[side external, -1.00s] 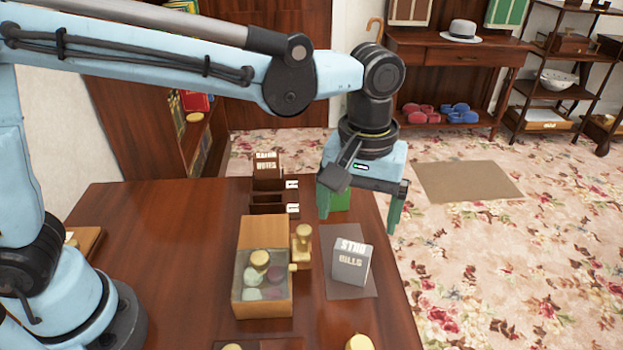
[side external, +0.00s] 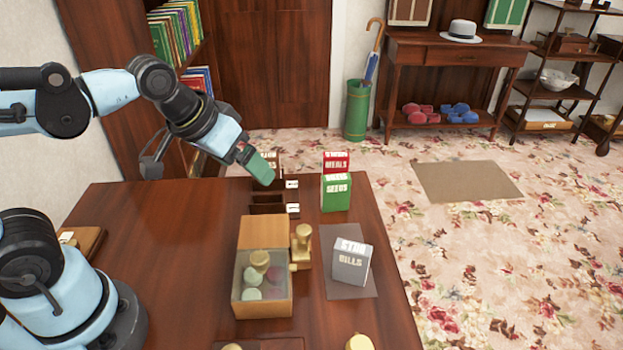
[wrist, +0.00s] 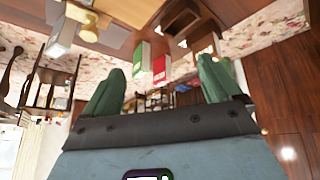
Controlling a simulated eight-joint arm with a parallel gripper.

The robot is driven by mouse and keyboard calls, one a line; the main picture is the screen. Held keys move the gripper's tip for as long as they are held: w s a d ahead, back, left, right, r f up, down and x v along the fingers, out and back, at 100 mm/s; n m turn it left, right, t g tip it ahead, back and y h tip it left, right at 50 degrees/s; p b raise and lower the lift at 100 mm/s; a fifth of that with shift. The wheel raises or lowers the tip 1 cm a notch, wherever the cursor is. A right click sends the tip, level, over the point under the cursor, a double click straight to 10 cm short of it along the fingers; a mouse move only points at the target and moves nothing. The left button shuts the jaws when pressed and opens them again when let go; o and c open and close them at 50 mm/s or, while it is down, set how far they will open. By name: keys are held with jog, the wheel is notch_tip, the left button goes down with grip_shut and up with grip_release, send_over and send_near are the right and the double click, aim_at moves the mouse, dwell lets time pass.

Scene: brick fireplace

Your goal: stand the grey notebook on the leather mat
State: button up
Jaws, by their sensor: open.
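The grey notebook (side external: 351,263), with white "BILLS" lettering, stands upright on the dark leather mat (side external: 337,291) at the table's right side. It also shows upside down at the upper left of the wrist view (wrist: 62,35). My gripper (side external: 258,168) is well away from it, up and to the left near the slotted rack (side external: 268,209). In the wrist view my gripper (wrist: 160,88) has its two green fingers wide apart with nothing held between them.
A green notebook (side external: 337,195) and a red one (side external: 336,161) stand behind the mat. A brown notebook (side external: 270,157) at the rack is partly hidden by my gripper. A wooden box (side external: 262,306) with a glassy front and a brass object (side external: 301,244) are left of the mat.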

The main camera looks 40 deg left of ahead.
jog(key=a, duration=0.1)
jog(key=s+a+f+t, duration=0.1)
jog(key=shift+s+a+f+m+y, duration=0.15)
jog(key=shift+s+a+m+y, duration=0.15)
jog(key=shift+m, duration=0.1)
